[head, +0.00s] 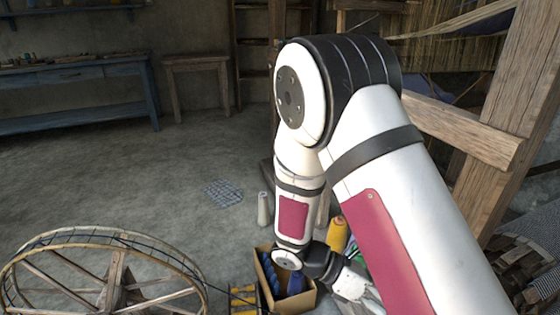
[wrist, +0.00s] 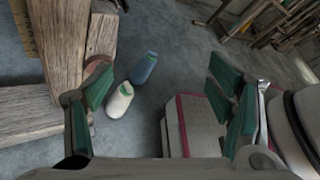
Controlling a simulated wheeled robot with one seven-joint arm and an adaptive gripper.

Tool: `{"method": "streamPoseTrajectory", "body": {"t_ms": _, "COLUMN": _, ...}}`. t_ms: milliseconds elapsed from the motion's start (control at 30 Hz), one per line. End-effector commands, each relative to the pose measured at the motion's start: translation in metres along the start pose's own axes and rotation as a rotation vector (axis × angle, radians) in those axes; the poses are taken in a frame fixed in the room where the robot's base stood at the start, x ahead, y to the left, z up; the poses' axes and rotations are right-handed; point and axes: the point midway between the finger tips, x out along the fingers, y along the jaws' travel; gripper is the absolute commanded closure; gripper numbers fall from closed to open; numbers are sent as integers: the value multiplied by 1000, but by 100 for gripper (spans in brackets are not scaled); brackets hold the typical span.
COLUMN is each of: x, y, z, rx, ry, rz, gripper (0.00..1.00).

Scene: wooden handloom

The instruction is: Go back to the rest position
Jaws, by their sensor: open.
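My arm reaches down through the middle of the head view, with the elbow high and the forearm hanging. My gripper (head: 358,288) is low in the head view, just right of an open cardboard box (head: 306,302), and its fingertips cannot be made out there. In the wrist view my gripper (wrist: 160,98) shows its green-padded fingers wide apart, with nothing held between them. A white thread cone (wrist: 120,100) and a blue thread cone (wrist: 143,68) appear beyond the left finger, on the floor and apart from the pads.
The wooden loom frame (head: 505,110) stands close on the right; its beams (wrist: 60,45) fill the wrist view's left. A spinning wheel (head: 115,275) is at lower left. A yellow cone (head: 338,234) stands behind the box.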

Motion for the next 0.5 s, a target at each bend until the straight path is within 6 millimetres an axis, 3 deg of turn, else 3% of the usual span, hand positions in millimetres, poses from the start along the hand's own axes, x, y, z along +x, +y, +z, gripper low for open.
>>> {"method": "streamPoseTrajectory", "body": {"t_ms": 200, "x": -13, "y": -47, "z": 42, "rx": 299, "ry": 211, "rz": -51, "gripper": 25}}
{"method": "streamPoseTrajectory", "body": {"t_ms": 500, "x": -23, "y": -115, "z": 77, "rx": 687, "ry": 489, "rz": -149, "gripper": 25}}
